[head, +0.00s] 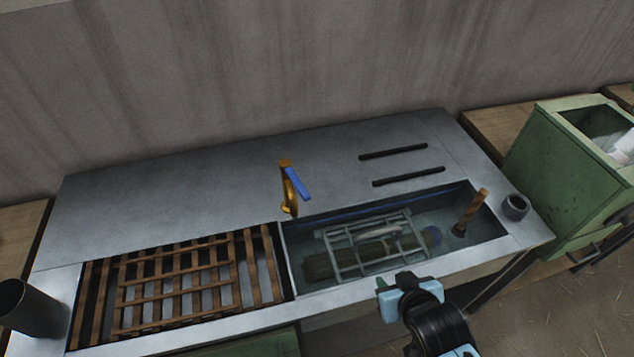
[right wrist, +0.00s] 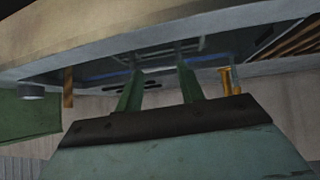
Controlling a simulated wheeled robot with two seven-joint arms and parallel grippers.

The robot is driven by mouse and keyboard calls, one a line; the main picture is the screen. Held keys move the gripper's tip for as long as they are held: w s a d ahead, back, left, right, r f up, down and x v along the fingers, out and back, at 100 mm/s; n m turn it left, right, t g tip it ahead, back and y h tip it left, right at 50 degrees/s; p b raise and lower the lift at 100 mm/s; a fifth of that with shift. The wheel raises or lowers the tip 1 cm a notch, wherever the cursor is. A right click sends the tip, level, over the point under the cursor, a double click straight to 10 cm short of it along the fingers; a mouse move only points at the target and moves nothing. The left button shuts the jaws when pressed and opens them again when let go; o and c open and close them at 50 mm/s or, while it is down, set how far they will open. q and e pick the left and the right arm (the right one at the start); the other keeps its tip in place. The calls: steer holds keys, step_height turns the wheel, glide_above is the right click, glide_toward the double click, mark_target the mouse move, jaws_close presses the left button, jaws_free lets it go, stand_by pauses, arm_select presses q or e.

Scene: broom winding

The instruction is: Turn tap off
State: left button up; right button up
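The tap is a yellow-orange spout (head: 288,190) with a blue lever (head: 299,184). It stands at the back left edge of the sink (head: 285,262), and its lever slants toward the front right. I cannot make out a water stream. The tap's yellow part also shows in the right wrist view (right wrist: 228,82), right of the fingers and apart from them. My right gripper (head: 402,284) is at the front edge of the sink, well right of and in front of the tap. In the right wrist view its two green fingers (right wrist: 158,88) are apart with nothing between them. My left gripper is out of view.
The sink holds water, a wire rack (head: 372,245) over a bristle bundle, and an upright wooden stick (head: 470,212). A slatted wooden grid (head: 180,285) lies left. Two black bars (head: 408,176), a small grey cup (head: 515,206) and a green bin (head: 555,165) are right.

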steer(key=w+a+r+t+y, duration=0.2)
steer(key=w+a+r+t, duration=0.2)
steer(key=w+a, duration=0.1)
steer(key=n+t+y, duration=0.3)
steer(key=y, duration=0.2)
glide_toward(301, 186)
steer(key=x, duration=1)
steer(key=shift+a, duration=0.1)
jaws_close()
